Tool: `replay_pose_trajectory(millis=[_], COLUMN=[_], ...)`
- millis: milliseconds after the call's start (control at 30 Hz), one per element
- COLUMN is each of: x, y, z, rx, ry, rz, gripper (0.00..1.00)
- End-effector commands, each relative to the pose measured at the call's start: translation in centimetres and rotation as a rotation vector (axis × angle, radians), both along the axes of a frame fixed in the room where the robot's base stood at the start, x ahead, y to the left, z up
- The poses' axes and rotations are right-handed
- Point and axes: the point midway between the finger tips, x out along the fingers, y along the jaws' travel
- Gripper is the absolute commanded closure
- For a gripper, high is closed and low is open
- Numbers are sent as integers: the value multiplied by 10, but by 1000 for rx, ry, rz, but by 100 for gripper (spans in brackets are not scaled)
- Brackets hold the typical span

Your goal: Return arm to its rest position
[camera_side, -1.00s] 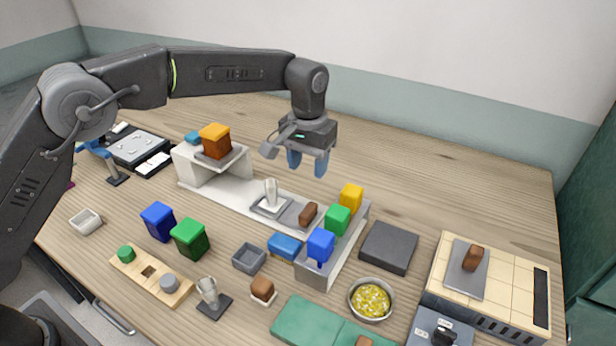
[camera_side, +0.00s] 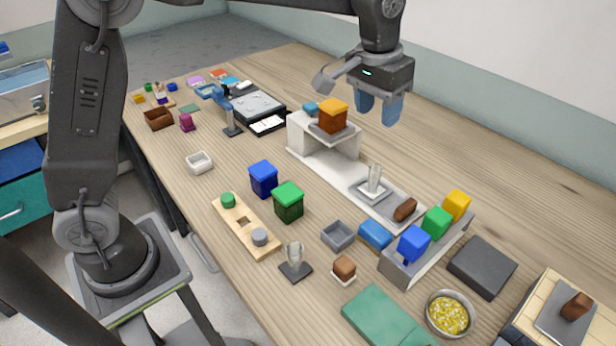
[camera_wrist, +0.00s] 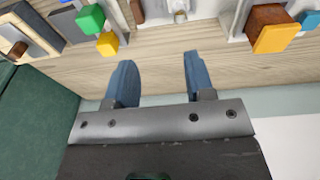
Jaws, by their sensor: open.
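My gripper (camera_side: 378,108) hangs in the air above the back part of the wooden table, behind the white stand, in the side view. Its two blue fingers are apart with nothing between them. In the wrist view the open fingers (camera_wrist: 157,80) reach over bare wood near the table's back edge. The glass rods cannot be made out clearly. A clear glass piece (camera_side: 374,180) stands upright on the white stand's base, and another clear piece (camera_side: 295,255) stands in a dark holder at the front.
A white stand (camera_side: 325,165) carries an orange-topped brown block (camera_side: 333,117). Blue, green and yellow blocks (camera_side: 436,222) sit on a grey rack. A bowl of yellow bits (camera_side: 449,313) and a dark slab (camera_side: 482,267) are at right. The wood behind them is clear.

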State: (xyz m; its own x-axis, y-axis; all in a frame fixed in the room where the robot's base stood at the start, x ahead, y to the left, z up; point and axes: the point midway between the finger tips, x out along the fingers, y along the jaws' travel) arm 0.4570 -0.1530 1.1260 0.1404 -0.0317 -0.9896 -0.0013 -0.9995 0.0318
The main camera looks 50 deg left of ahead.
Motion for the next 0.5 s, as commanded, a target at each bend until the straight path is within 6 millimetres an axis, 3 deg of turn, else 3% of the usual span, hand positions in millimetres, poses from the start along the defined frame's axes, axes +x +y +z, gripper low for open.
replay_pose_trajectory(millis=[100, 233, 500], x=[-40, -85, -182], y=[26, 50, 86], z=[27, 41, 36], rx=[-6, -7, 5], ry=[-62, -123, -250], rz=[3, 4, 7], gripper=[51, 51, 51])
